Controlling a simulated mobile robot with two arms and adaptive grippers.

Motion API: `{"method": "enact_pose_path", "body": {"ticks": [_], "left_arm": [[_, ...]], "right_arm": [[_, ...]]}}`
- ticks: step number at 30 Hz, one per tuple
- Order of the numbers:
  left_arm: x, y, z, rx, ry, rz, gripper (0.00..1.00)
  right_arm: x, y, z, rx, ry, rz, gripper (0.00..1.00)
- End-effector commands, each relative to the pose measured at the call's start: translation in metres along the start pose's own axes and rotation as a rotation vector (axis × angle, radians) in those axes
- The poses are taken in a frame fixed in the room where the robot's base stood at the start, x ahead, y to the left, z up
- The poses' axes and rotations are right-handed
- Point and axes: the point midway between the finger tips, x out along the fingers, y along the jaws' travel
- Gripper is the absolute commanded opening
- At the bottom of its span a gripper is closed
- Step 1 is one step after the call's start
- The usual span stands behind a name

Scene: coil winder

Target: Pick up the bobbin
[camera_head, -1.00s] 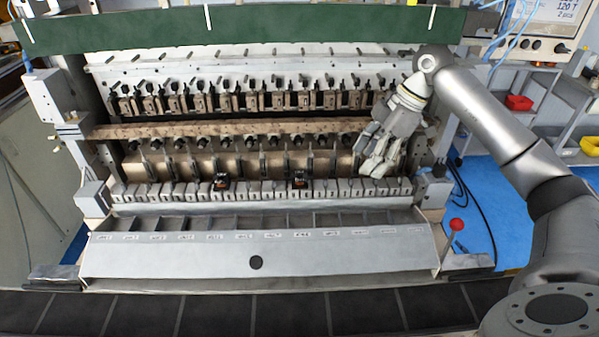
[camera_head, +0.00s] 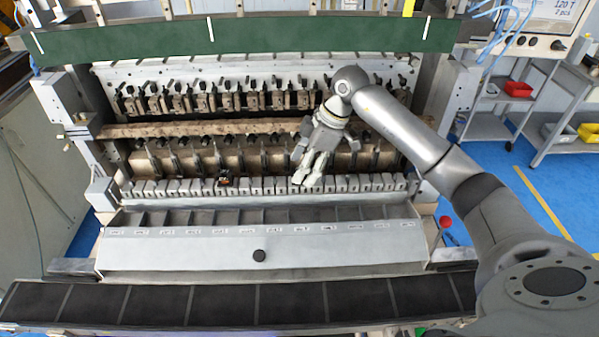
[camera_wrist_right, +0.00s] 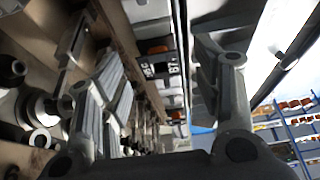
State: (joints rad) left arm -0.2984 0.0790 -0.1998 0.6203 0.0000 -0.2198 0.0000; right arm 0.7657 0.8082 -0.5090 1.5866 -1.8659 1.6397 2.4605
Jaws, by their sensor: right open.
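A small black piece with orange (camera_head: 225,178), which looks like a bobbin, sits in the row of grey blocks (camera_head: 160,188) along the front of the winder. A similar black and orange bobbin (camera_wrist_right: 160,66) shows between my right fingers in the right wrist view, apart from them. In the head view my right gripper (camera_head: 309,180) is over the row, right of the visible bobbin, and hides the spot where the second one sat. My right gripper is open and empty, its fingers spread either side of the view in the wrist picture. My left gripper is out of view.
The winder's spindles and clamps (camera_head: 200,155) rise close behind the row. A sloping grey front panel (camera_head: 180,252) with compartments lies before it, then a dark segmented belt (camera_head: 210,304). A green bar (camera_head: 280,34) crosses above. A red knob (camera_head: 445,222) stands at right.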

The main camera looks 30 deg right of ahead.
Motion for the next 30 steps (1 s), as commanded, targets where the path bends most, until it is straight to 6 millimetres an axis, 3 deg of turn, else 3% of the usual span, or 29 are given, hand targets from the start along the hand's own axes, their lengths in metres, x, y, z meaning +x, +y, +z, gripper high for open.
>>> {"method": "enact_pose_path", "body": {"ticks": [4, 11, 21, 30], "left_arm": [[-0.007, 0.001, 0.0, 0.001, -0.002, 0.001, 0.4], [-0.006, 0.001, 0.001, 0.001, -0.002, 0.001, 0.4], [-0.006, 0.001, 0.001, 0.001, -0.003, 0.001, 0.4], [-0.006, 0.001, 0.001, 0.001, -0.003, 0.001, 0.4]], "right_arm": [[0.015, 0.0, -0.001, 0.0, 0.0, -0.002, 0.59], [0.019, 0.0, 0.0, -0.001, 0.001, 0.001, 0.59], [0.018, 0.0, 0.0, -0.001, 0.0, 0.001, 0.21], [0.018, 0.0, 0.0, -0.001, 0.001, 0.001, 0.21]]}}
